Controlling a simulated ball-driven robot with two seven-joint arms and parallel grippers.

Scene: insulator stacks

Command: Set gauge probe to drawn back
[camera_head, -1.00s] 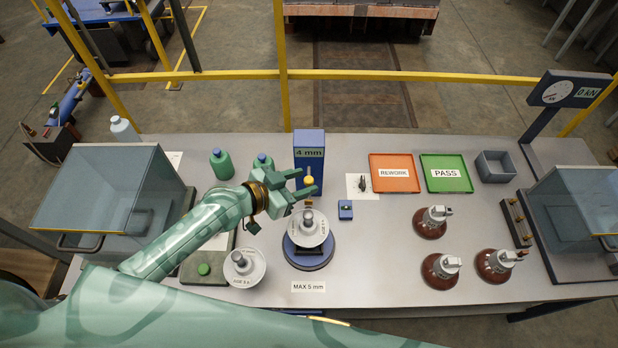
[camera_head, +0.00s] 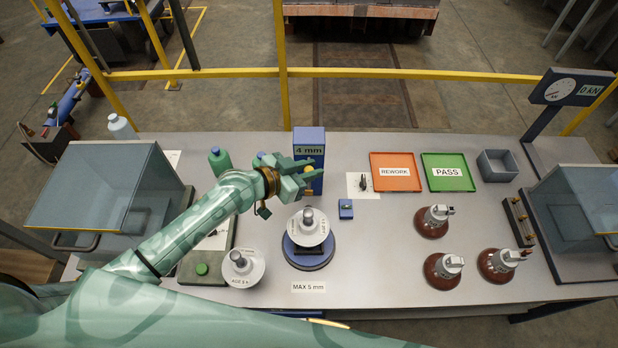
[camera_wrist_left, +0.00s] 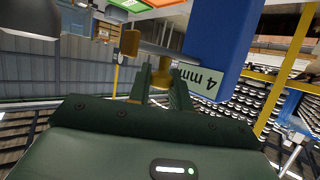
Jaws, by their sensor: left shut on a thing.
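The gauge (camera_head: 309,143) is a blue upright block with a "4 mm" display, at the back middle of the table; its blue side and display also show in the wrist view (camera_wrist_left: 207,82). My left gripper (camera_head: 313,175) is in front of the gauge, shut on the yellow knob of the gauge probe (camera_wrist_left: 161,77), which shows between the fingers in the wrist view. In the head view the gripper mostly hides the knob. A white insulator disc (camera_head: 308,222) sits on the round blue stand (camera_head: 308,260) in front, apart from the gripper. My right gripper is not in view.
Another disc (camera_head: 241,268) stands left of the stand. A small blue box (camera_head: 346,209), orange REWORK tray (camera_head: 396,172) and green PASS tray (camera_head: 447,172) lie right. Several brown insulators (camera_head: 432,222) stand farther right.

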